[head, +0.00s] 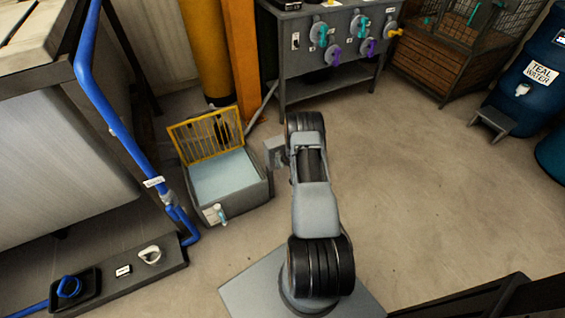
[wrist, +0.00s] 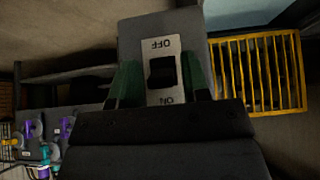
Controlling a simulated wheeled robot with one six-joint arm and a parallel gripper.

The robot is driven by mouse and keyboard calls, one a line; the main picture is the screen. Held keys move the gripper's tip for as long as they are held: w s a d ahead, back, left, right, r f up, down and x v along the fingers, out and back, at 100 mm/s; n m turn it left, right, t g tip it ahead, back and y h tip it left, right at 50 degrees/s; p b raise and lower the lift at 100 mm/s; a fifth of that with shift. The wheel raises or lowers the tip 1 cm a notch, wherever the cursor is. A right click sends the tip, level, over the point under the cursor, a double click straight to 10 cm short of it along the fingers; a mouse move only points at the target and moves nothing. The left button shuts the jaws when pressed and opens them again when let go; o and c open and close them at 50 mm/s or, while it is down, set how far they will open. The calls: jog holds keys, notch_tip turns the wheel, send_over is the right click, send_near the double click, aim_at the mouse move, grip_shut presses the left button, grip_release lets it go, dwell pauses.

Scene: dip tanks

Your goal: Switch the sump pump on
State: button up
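The pump switch (wrist: 161,72) is a black rocker on a pale plate on a grey box (wrist: 135,38) in the wrist view. The plate appears upside down, with OFF above the rocker and ON below it. I cannot tell which side of the rocker is pressed in. My gripper (wrist: 160,84) is open, with its dark green fingers apart on either side of the plate, close to the box. I cannot tell whether they touch it. The sump (head: 225,176), a grey tank with pale blue liquid, stands left of my arm in the head view; my fingers cannot be made out there.
A yellow grate (head: 205,135) stands up at the sump's back; it also shows in the wrist view (wrist: 262,72). A grey bench with coloured valve handles (head: 335,55) stands behind. A blue pipe (head: 100,95) runs at left. The floor (head: 430,170) at right is clear.

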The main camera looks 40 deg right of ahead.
jog(key=shift+o, duration=0.6)
jog(key=shift+r, duration=0.1)
jog(key=p+v, duration=0.3)
jog(key=v, duration=1)
jog(key=shift+s+r, duration=0.2)
jog(key=shift+r, duration=0.05)
